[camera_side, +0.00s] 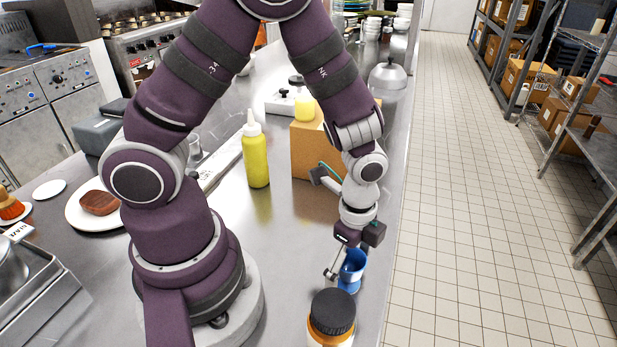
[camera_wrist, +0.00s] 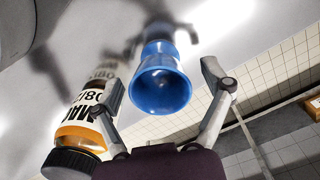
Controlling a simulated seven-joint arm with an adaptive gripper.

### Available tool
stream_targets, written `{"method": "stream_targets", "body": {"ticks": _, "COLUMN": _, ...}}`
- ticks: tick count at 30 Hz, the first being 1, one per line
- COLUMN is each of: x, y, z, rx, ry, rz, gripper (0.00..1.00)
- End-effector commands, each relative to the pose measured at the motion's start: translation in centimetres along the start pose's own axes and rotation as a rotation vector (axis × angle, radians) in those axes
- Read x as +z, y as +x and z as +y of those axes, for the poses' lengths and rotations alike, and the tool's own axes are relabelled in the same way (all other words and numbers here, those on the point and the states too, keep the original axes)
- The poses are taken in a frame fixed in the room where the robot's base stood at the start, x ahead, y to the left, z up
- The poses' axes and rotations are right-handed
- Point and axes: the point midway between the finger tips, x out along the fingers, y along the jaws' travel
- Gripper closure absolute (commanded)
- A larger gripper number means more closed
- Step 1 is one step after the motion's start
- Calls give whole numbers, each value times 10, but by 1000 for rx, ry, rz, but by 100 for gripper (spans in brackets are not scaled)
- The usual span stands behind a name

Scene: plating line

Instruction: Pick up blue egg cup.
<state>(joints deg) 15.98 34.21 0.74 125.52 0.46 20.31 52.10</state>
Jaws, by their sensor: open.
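The blue egg cup (camera_side: 353,271) stands on the steel counter near its right edge in the side view. In the wrist view the egg cup (camera_wrist: 161,82) shows its open mouth towards the camera, between my two fingers. My gripper (camera_side: 343,266) points down at the cup, with one finger visible on the cup's left; the other finger is hard to make out. In the wrist view my gripper (camera_wrist: 160,90) is spread open, with a visible gap on each side of the cup. Nothing is held.
An amber jar with a black lid (camera_side: 332,311) stands close in front of the cup; it is left of the cup in the wrist view (camera_wrist: 78,135). A yellow squeeze bottle (camera_side: 256,158) and a cardboard-brown box (camera_side: 305,150) stand farther back. The counter edge is close on the right.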

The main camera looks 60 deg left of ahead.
Motion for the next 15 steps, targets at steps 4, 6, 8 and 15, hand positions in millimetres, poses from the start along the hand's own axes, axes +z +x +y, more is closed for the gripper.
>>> {"method": "stream_targets", "body": {"ticks": 4, "x": 0, "y": 0, "z": 0, "rx": -1, "ry": 0, "rz": 0, "gripper": 29}}
{"method": "stream_targets", "body": {"ticks": 6, "x": 0, "y": 0, "z": 0, "rx": -1, "ry": -1, "rz": 0, "gripper": 38}}
{"method": "stream_targets", "body": {"ticks": 8, "x": 0, "y": -1, "z": 0, "rx": -1, "ry": -1, "rz": 0, "gripper": 46}}
{"method": "stream_targets", "body": {"ticks": 15, "x": 0, "y": -1, "z": 0, "rx": -1, "ry": -1, "rz": 0, "gripper": 77}}
